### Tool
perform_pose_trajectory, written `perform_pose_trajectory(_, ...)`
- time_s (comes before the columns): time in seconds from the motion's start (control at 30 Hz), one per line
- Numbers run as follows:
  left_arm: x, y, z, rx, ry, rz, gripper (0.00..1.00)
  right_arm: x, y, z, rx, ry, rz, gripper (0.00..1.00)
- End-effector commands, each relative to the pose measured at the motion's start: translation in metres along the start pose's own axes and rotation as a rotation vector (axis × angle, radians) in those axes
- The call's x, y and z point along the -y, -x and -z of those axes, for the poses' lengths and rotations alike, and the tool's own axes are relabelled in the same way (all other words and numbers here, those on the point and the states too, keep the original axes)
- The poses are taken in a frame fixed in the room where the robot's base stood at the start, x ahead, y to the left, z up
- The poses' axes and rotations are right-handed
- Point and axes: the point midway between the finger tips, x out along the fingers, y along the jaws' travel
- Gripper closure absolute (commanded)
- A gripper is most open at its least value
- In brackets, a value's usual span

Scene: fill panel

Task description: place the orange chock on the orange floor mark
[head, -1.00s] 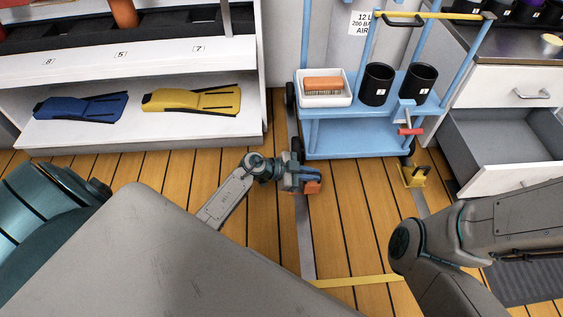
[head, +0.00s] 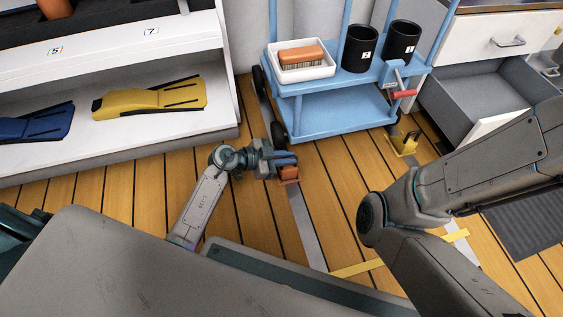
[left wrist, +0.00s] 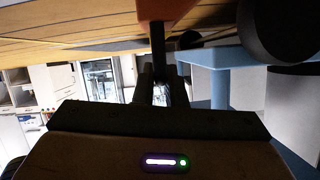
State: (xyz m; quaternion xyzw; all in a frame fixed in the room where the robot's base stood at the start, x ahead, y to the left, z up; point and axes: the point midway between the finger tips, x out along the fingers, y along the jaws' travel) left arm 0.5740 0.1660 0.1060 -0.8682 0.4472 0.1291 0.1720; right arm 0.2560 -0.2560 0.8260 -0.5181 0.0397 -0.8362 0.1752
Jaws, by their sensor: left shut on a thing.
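The orange chock (head: 289,174) is in my left gripper (head: 284,163), just left of the blue cart and above or at the plank floor; I cannot tell whether it touches. In the left wrist view the chock (left wrist: 168,12) shows at the top edge, with a dark stem running down to the shut fingers (left wrist: 160,85). No orange floor mark can be made out in either view. My right arm crosses the right side of the head view, but its gripper is out of frame.
The blue cart (head: 335,108) carries a white tray (head: 303,73) and two black cups. A yellow chock (head: 404,142) sits by its right wheel. An open drawer (head: 480,95) stands right. Yellow tape (head: 358,268) crosses the grey floor strip. A shelf with fins (head: 150,98) stands left.

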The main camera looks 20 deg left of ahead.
Motion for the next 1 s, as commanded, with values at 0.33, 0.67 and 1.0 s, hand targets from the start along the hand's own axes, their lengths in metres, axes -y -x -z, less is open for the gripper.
perform_pose_trajectory(0.33,0.000,-0.001,0.001,-0.001,0.001,0.000,1.00,0.001,-0.002,0.000,-0.002,-0.001,0.003,1.00)
perform_pose_trajectory(0.67,-0.001,-0.001,-0.001,-0.001,0.001,0.000,0.67,0.001,-0.002,0.000,-0.002,-0.001,0.003,1.00)
perform_pose_trajectory(1.0,0.000,0.024,0.004,0.004,0.000,-0.001,0.67,0.005,-0.016,-0.009,0.000,0.001,0.003,1.00)
